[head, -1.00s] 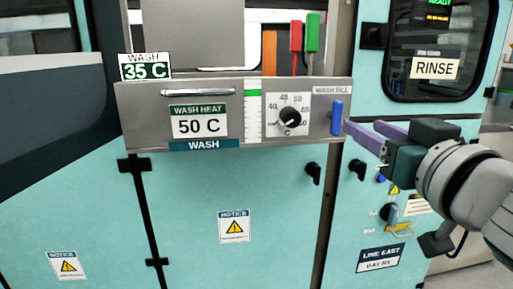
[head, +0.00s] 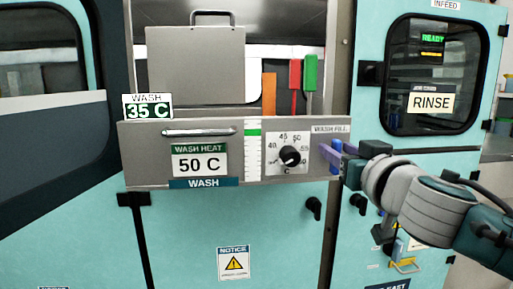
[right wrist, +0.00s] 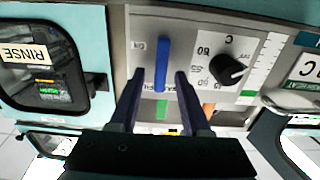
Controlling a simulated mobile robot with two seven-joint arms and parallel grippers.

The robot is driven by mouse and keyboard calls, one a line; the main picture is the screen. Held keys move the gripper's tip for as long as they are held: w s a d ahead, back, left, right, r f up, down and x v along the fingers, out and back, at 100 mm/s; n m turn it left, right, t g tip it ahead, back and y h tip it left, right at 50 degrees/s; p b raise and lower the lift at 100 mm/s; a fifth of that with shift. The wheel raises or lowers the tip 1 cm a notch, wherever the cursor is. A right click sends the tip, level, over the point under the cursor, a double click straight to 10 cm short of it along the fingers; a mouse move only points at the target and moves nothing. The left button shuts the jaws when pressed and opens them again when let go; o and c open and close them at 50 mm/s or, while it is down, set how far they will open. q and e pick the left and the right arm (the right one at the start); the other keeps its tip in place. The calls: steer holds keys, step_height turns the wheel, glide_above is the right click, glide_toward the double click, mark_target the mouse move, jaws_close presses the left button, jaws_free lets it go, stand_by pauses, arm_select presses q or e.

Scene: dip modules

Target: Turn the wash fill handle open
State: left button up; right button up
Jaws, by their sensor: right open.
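The wash fill handle (head: 337,146) is a blue upright lever at the right end of the grey wash panel (head: 230,131), below the WASH FILL label (head: 331,129). In the right wrist view the blue handle (right wrist: 161,62) lies between the finger directions, near the tips. My right gripper (head: 333,155) is open, with its purple fingers at the handle and partly covering it. In the right wrist view the two fingers (right wrist: 160,78) stand apart on either side of the handle. I cannot tell whether either finger touches it. My left gripper is not in view.
A black dial (head: 290,156) sits just left of the handle on the panel. Orange (head: 269,88), red (head: 294,84) and green (head: 310,78) upright pieces stand behind the panel. A RINSE door window (head: 432,72) is at right. Black latches (head: 313,207) are below.

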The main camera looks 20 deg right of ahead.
jaws_close()
stand_by(0.7)
steer(key=n, duration=0.6)
steer(key=a+f+n, duration=0.1)
steer(key=n, duration=1)
steer(key=shift+w+a+f+n, duration=0.15)
steer(key=shift+a+f+n, duration=0.1)
steer(key=shift+a+n, duration=0.15)
